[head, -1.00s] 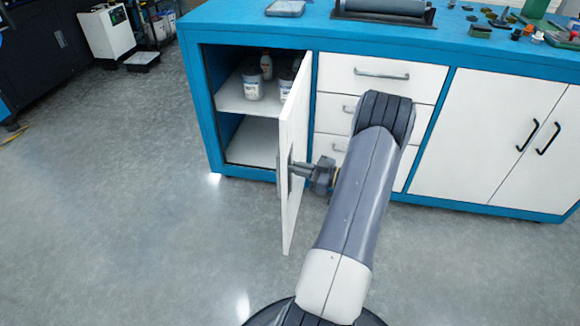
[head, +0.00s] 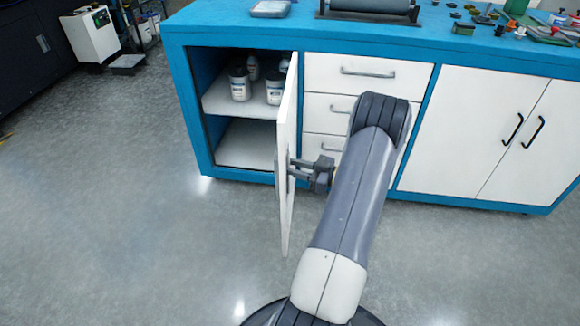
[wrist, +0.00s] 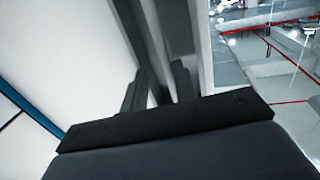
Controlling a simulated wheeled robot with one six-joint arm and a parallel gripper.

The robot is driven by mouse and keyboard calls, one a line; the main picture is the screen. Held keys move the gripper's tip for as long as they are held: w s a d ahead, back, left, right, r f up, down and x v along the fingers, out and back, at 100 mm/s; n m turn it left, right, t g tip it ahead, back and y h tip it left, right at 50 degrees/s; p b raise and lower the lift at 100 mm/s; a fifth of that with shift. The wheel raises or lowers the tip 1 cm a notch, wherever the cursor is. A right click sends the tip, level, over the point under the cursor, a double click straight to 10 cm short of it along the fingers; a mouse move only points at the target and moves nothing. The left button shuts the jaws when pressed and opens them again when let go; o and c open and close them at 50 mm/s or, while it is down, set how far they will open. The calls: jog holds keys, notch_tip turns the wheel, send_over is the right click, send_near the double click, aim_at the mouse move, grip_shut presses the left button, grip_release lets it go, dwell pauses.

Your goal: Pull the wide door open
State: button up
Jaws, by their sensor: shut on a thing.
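The white cabinet door (head: 285,215) stands swung out from the left compartment of the blue bench, hinged on its right side and seen nearly edge-on in the head view. My gripper (head: 295,168) is at the door's outer face, at mid height, shut on the door handle. In the wrist view the dark fingers (wrist: 160,88) close around an upright grey bar, the handle (wrist: 178,35). The exact contact is partly hidden by my wrist.
The open compartment has a shelf (head: 220,97) with several white-labelled containers (head: 240,85). Drawers (head: 360,75) and a closed double-door cabinet (head: 500,140) lie to the right. The bench top carries a roller and small items. The grey floor (head: 120,230) left of the door is clear.

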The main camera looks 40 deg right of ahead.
jog(key=p+v, duration=0.1)
jog(key=v, duration=0.8)
jog(key=shift+a, duration=0.3)
jog(key=shift+s, duration=0.1)
jog(key=d+b, duration=0.4)
jog(key=d, duration=0.8)
jog(key=shift+s+d, duration=0.35)
jog(key=shift+s, duration=0.1)
